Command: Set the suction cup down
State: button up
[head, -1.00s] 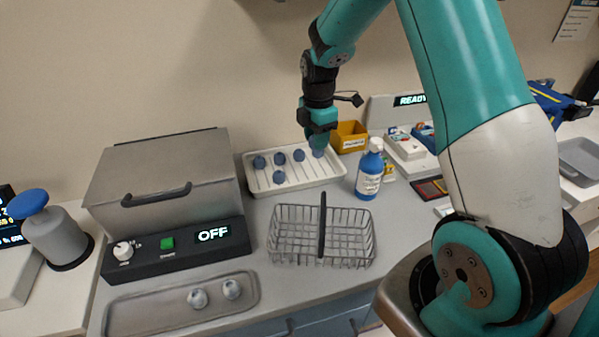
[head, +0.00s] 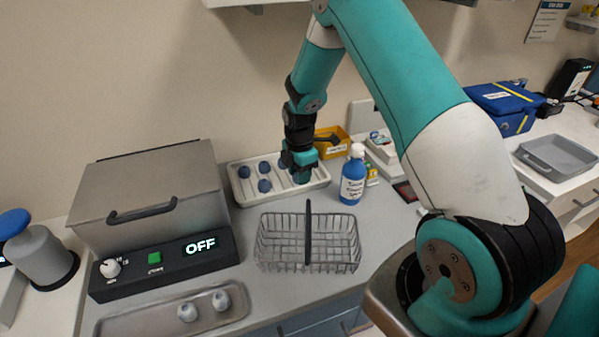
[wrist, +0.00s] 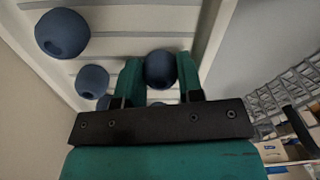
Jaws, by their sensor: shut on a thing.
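My gripper (head: 302,178) is low over the right part of a white ribbed tray (head: 238,198) against the back wall. In the wrist view its two teal fingers are shut on a dark blue, rounded suction cup (wrist: 160,70). Whether this cup touches the tray is unclear. In the head view the fingers hide most of it. Several similar blue cups rest on the tray left of my gripper, one at the front (head: 264,186) and one at the far left (head: 244,171). They also show in the wrist view, the largest at upper left (wrist: 62,33).
A wire basket (head: 275,262) with an upright handle stands in front of the tray. A blue bottle (head: 353,180) and a yellow bin (head: 333,142) are close on the right. A metal-lidded device reading OFF (head: 150,200) stands left. A grey tray (head: 140,325) holds two pale cups.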

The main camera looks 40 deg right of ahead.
jog(key=o, duration=0.6)
notch_tip(320, 180, up, 12)
jog(key=b, duration=0.2)
jog(key=s+a+r+m, duration=0.2)
jog(key=s+a+r, duration=0.2)
jog(key=a+r, duration=0.3)
jog(key=s+a+r+m+y, duration=0.1)
jog(key=s+a+r+m, duration=0.1)
jog(key=s+a, duration=0.3)
jog(key=s+a+r+m+y, duration=0.1)
jog(key=s+a+m, duration=0.2)
jog(key=s+a, duration=0.3)
jog(key=s+a+r+m+y, duration=0.2)
jog(key=s+a, duration=0.4)
jog(key=s, duration=0.6)
jog(key=shift+s+r+m, duration=0.3)
jog(key=shift+r+m, duration=0.05)
jog(key=shift+m, duration=0.15)
